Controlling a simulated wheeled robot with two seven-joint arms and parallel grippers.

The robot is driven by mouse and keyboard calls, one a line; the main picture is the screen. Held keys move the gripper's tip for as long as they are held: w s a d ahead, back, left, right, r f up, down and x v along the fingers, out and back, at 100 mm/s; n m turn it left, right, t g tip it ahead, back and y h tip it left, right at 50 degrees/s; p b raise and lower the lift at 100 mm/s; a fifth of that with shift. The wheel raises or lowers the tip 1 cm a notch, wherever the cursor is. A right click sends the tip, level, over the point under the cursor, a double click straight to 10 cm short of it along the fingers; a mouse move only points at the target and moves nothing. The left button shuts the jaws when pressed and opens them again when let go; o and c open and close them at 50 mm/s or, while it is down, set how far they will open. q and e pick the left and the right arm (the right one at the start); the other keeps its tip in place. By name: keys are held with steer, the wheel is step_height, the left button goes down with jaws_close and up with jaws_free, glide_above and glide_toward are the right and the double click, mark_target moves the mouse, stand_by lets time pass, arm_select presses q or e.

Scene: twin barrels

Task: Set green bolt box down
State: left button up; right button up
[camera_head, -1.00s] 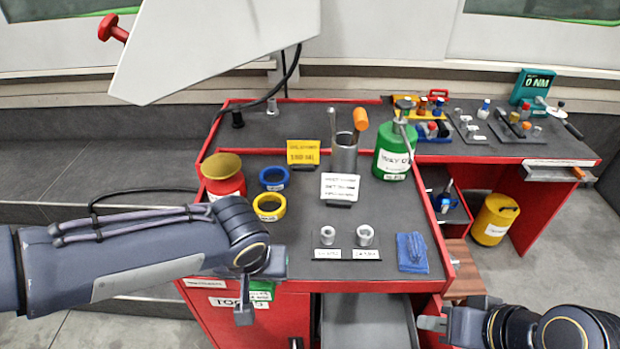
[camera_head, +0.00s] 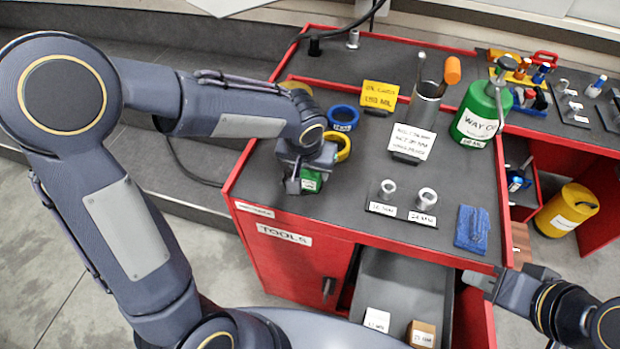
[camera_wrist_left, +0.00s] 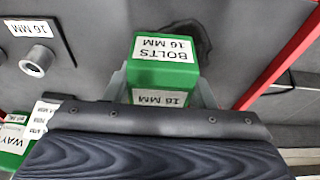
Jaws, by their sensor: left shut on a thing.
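The green bolt box (camera_head: 311,181) is mostly hidden behind my left gripper (camera_head: 300,182) in the head view. It sits over the left front part of the grey bench top (camera_head: 330,210). In the left wrist view the green box (camera_wrist_left: 164,75) shows white labels reading "BOLTS 16 MM", with a gripper finger on each side. My left gripper is shut on it. A dark shadow lies beside the box on the grey surface; I cannot tell whether they touch. My right gripper (camera_head: 510,281) is at the lower right, empty, beyond the bench's right front corner; its finger gap is unclear.
Blue (camera_head: 343,117) and yellow (camera_head: 340,146) tape rolls lie just behind the left gripper. Two metal sockets (camera_head: 408,196) and a blue cloth (camera_head: 471,229) are to the right. An open drawer (camera_head: 400,290) with small boxes juts out below. Bench top between box and sockets is clear.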

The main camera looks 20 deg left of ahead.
arm_select(q)
steer(key=shift+w+a+f, duration=0.15)
steer(key=shift+w+f, duration=0.2)
steer(key=shift+f, duration=0.1)
steer(key=shift+s+b+x, duration=0.1)
steer(key=shift+b+x, duration=0.55)
steer(key=shift+x, duration=0.25)
steer(key=shift+s+b+x, duration=0.15)
steer(key=shift+b+x, duration=0.45)
steer(key=shift+x, duration=0.3)
steer(key=shift+a+f, duration=0.1)
steer(key=shift+a, duration=0.05)
steer(key=shift+f, duration=0.15)
steer(key=o, duration=1.2)
